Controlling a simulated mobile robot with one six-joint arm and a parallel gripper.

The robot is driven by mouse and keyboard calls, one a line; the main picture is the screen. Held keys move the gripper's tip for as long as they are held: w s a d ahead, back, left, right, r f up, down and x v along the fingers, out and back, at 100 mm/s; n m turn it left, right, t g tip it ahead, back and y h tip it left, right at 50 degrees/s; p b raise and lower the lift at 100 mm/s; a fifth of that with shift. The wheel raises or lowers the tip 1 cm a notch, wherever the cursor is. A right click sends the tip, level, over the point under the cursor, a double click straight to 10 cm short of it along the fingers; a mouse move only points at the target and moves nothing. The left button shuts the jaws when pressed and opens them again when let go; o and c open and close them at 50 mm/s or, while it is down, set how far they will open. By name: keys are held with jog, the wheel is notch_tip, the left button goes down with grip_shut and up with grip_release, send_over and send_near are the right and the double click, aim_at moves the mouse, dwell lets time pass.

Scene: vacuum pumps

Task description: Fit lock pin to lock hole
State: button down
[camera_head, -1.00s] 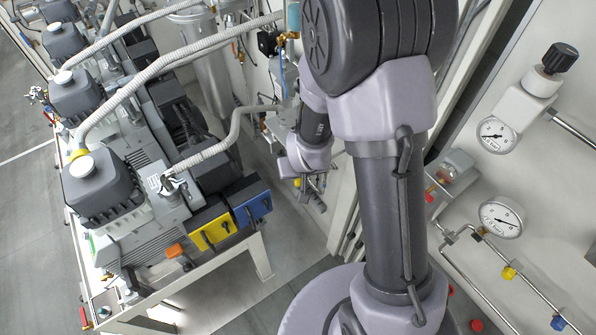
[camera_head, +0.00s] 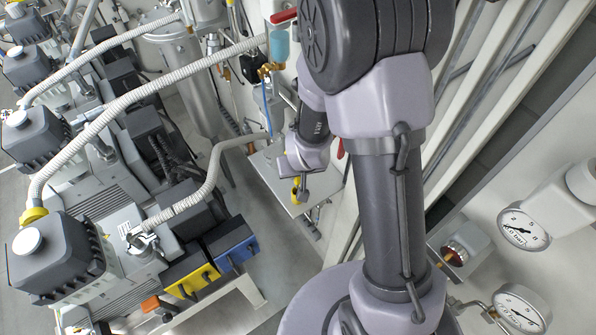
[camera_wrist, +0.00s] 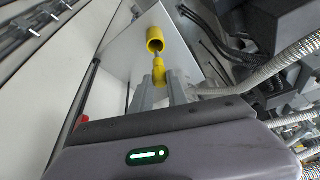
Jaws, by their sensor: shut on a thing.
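In the wrist view my gripper (camera_wrist: 160,82) is shut on a yellow piece (camera_wrist: 159,74), apparently the lock pin, with a short grey rod at its far end. A hollow yellow cylinder (camera_wrist: 155,40) shows just beyond the rod. I cannot tell whether the rod touches or joins it, or whether this cylinder is the lock hole. In the head view my gripper (camera_head: 305,190) points down beside a light plate, with a bit of yellow (camera_head: 295,186) at its fingers. Finer detail there is too small to tell.
Grey vacuum pumps (camera_head: 60,250) with ribbed hoses (camera_head: 180,75) stand on the left. A yellow box (camera_head: 190,275) and a blue box (camera_head: 232,245) face the gap. Pressure gauges (camera_head: 522,228) are on the right. A light plate (camera_head: 270,170) lies beside my gripper.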

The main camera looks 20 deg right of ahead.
aim_at(298, 179)
notch_tip(298, 179, down, 3)
jog(key=shift+f+b, duration=0.15)
jog(key=shift+b, duration=1.05)
jog(key=shift+r, duration=0.2)
